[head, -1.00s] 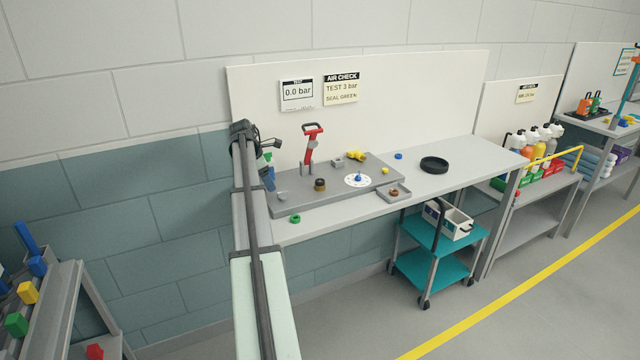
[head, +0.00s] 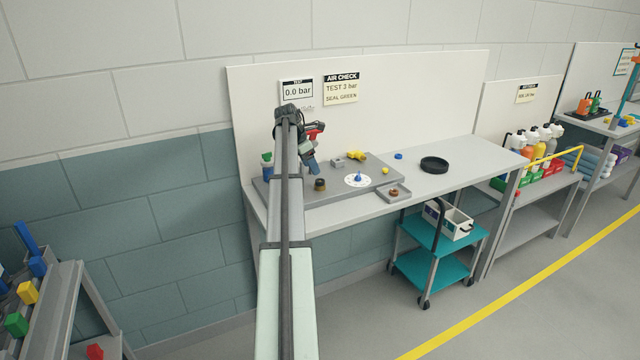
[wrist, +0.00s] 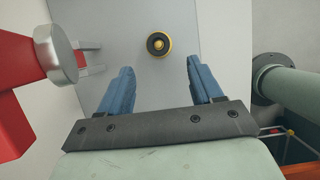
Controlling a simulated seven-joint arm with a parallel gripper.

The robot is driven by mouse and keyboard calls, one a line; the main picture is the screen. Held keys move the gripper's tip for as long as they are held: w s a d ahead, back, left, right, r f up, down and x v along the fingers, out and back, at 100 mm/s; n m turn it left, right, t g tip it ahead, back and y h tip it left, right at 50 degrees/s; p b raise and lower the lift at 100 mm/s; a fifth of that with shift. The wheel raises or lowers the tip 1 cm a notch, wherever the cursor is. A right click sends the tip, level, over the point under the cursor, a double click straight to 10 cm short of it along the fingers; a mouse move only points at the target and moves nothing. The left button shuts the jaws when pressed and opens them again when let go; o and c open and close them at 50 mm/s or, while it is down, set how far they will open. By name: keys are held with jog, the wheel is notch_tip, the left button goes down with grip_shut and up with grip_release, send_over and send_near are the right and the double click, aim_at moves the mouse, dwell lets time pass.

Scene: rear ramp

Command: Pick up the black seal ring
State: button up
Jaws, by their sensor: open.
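A small black ring (wrist: 152,44) shows around the top of a brass-coloured fitting (wrist: 165,52) in the wrist view. In the head view the dark-topped fitting (head: 320,184) stands on the grey bench plate. My gripper (wrist: 160,64) is open and empty, its two blue fingers apart. The fitting appears beyond the fingertips, roughly centred between them, and nothing touches it. In the head view my gripper (head: 312,165) hangs above the plate, close to the fitting and in front of the red-handled tool. My arm hides part of the plate's left side.
The red-handled tool (head: 315,129) stands close by my gripper; a red part with a grey end (wrist: 55,55) fills the left of the wrist view.

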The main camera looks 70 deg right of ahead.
aim_at(319, 181)
jog(key=shift+x, duration=3.35)
jog(key=shift+d, duration=0.15)
jog(key=c, duration=1.1)
jog(key=shift+r, duration=0.15)
